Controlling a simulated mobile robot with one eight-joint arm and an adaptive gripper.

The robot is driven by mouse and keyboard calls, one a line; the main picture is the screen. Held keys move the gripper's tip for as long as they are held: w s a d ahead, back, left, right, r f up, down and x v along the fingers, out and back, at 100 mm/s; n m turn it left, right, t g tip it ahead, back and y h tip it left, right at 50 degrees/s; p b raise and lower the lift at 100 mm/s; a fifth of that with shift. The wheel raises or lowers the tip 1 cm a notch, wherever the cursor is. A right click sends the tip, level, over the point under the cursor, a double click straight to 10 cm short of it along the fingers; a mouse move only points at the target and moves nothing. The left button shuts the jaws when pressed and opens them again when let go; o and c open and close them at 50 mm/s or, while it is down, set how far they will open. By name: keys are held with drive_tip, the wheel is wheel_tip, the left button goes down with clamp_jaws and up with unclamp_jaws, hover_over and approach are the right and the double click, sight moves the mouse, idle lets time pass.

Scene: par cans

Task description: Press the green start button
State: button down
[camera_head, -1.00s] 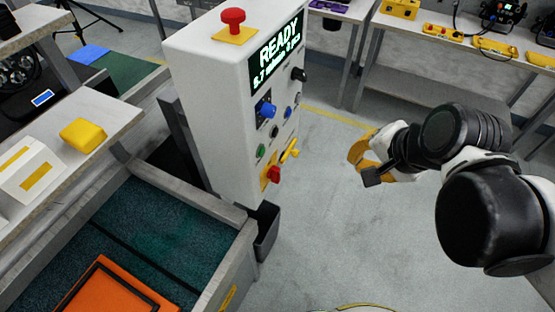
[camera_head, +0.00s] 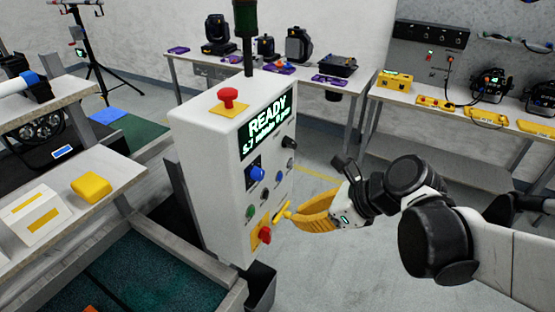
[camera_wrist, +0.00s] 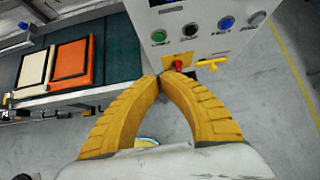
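The green button (camera_head: 249,211) is on the front of the white control box (camera_head: 210,185), at the lower left of its panel. It also shows in the wrist view (camera_wrist: 158,36), above my fingertips and not covered. My gripper (camera_head: 287,213) has yellow ribbed fingers and is in front of the panel, to the right of the green button. In the wrist view my fingertips (camera_wrist: 161,78) come together with nothing visible between them. They appear just below the red knob (camera_wrist: 178,65); I cannot tell whether they touch the panel.
A yellow lever (camera_wrist: 210,64) sits beside the red knob. Blue, black and grey controls are on the same panel. A red emergency button (camera_head: 229,96) tops the box, and its screen (camera_head: 268,128) reads READY. A conveyor with orange and cream panels (camera_wrist: 72,62) lies to the left.

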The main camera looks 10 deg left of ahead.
sight(251, 212)
drive_tip(key=shift+w+a+r+b+x, duration=0.25)
drive_tip(key=shift+b+x, duration=0.65)
drive_tip(key=shift+x, duration=1.25)
drive_tip(key=shift+a+r+b+x, duration=0.4)
drive_tip(key=shift+b+x, duration=0.45)
drive_tip(key=shift+x, duration=1.25)
drive_tip(key=shift+w+a+r+b+x, duration=0.25)
drive_tip(key=shift+b+x, duration=0.65)
drive_tip(key=shift+x, duration=1.25)
drive_tip(key=shift+s+r, duration=0.1)
